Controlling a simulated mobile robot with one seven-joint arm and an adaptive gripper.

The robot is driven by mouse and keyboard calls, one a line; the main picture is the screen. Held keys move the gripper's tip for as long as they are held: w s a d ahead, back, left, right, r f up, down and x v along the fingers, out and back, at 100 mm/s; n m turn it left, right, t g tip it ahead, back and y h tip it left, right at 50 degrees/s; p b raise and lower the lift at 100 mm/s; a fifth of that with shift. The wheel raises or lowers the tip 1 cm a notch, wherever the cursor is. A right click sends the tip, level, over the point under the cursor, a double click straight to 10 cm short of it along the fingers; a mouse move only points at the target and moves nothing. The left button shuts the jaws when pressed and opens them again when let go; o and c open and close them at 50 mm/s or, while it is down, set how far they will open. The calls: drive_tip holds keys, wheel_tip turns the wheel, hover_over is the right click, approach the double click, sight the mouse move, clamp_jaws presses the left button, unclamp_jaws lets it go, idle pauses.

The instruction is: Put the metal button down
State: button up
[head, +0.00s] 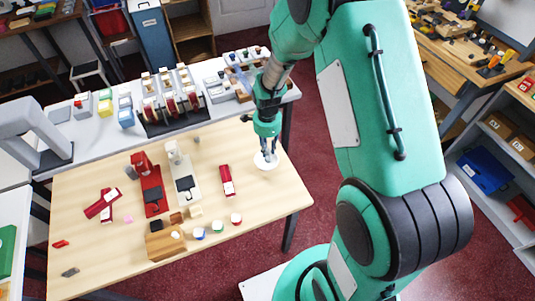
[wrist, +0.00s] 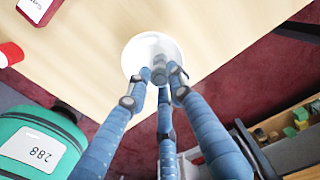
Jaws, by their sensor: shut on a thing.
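My gripper (head: 268,152) is at the right part of the wooden table, pointing down over a small white round dish (head: 262,164). In the wrist view, the three blue fingers of my gripper (wrist: 158,80) close together over the white dish (wrist: 133,56). A small grey metal piece, seemingly the metal button (wrist: 159,62), shows between the fingertips; the fingers partly hide it. I cannot tell whether it touches the dish.
A red swatch card or box (head: 227,180) lies left of the dish. Red (head: 151,190) and pale (head: 185,182) machines stand further left. Small round pots (head: 236,218) and a wooden block (head: 165,242) sit near the front. The table's right edge is close to the dish.

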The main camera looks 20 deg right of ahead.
sight(268, 150)
drive_tip(key=shift+f+b, duration=0.4)
drive_tip(key=shift+f, duration=1.35)
drive_tip(key=shift+f, duration=0.15)
drive_tip(key=o, duration=0.5)
drive_tip(key=shift+c, duration=0.2)
wheel_tip(268, 150, up, 12)
drive_tip(key=shift+r+p, duration=0.15)
drive_tip(key=shift+p, duration=0.95)
